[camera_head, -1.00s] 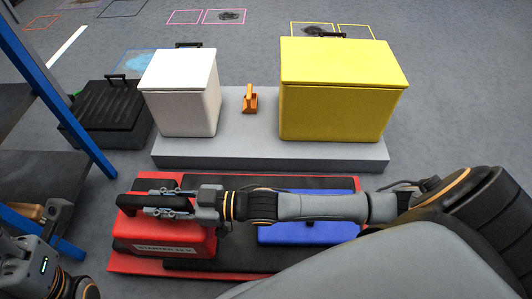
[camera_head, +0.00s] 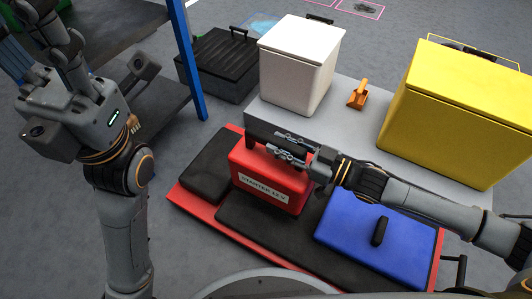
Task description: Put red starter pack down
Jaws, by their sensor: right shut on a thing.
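The red starter pack (camera_head: 268,186), with a white "STARTER 12 V" label, is upright over the red and black tray (camera_head: 183,198), left of the blue case (camera_head: 375,242). My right gripper (camera_head: 290,150) is shut on the pack's dark top handle; its fingers partly hide the handle. I cannot tell whether the pack's base rests on the tray. My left gripper (camera_head: 45,25) is raised at the upper left, away from the pack, near the blue-posted shelf. Its fingertips are partly out of frame, so its opening is unclear.
A grey platform (camera_head: 350,121) behind the tray bears a white box (camera_head: 297,70), an orange item (camera_head: 358,94) and a yellow box (camera_head: 450,115). A black case (camera_head: 220,65) stands by the blue post (camera_head: 188,60). Grey floor is clear left of the tray.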

